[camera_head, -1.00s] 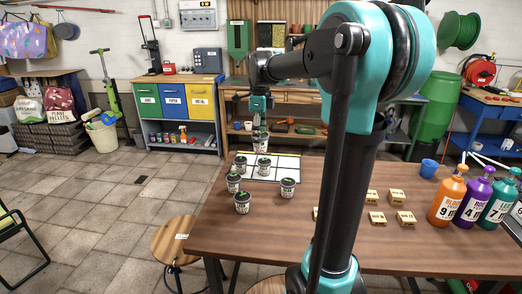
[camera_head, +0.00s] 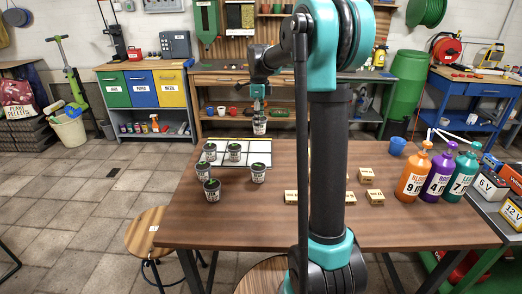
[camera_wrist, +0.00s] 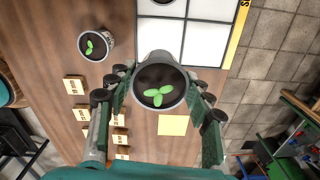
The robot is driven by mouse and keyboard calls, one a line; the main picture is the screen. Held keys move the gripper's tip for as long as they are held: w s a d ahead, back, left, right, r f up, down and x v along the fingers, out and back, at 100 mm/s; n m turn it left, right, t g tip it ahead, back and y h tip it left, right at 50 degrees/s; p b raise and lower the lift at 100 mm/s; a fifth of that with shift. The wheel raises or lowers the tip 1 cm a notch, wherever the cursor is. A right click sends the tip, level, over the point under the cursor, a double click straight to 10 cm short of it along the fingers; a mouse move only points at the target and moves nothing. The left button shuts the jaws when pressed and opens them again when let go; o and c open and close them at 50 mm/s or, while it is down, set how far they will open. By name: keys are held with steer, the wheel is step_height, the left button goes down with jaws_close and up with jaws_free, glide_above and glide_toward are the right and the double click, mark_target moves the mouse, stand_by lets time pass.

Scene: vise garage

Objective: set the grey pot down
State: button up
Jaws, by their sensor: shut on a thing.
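My gripper (camera_head: 259,101) is shut on the grey pot (camera_head: 260,127), a small labelled pot with dark soil and a green seedling. In the head view it hangs upright near the back right corner of the white gridded board (camera_head: 230,162). In the wrist view the held pot (camera_wrist: 159,101) sits between the two fingers of my gripper (camera_wrist: 160,97), overlapping the edge of the board (camera_wrist: 206,44). Whether its base touches anything is hidden.
Several similar pots stand on or beside the board, such as one in front (camera_head: 212,191) and one at right (camera_head: 258,173). Small gold boxes (camera_head: 291,197), a blue cup (camera_head: 397,146) and large bottles (camera_head: 413,176) stand farther right. The wooden table (camera_head: 235,222) is bare in front.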

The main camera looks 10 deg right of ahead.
step_height(320, 180, down, 13)
stand_by(0.5)
steer(key=shift+f, duration=0.2)
steer(key=o, duration=1.2)
steer(key=shift+o, duration=0.2)
steer(key=shift+r, duration=0.15)
step_height(320, 180, up, 12)
steer(key=shift+r, duration=0.1)
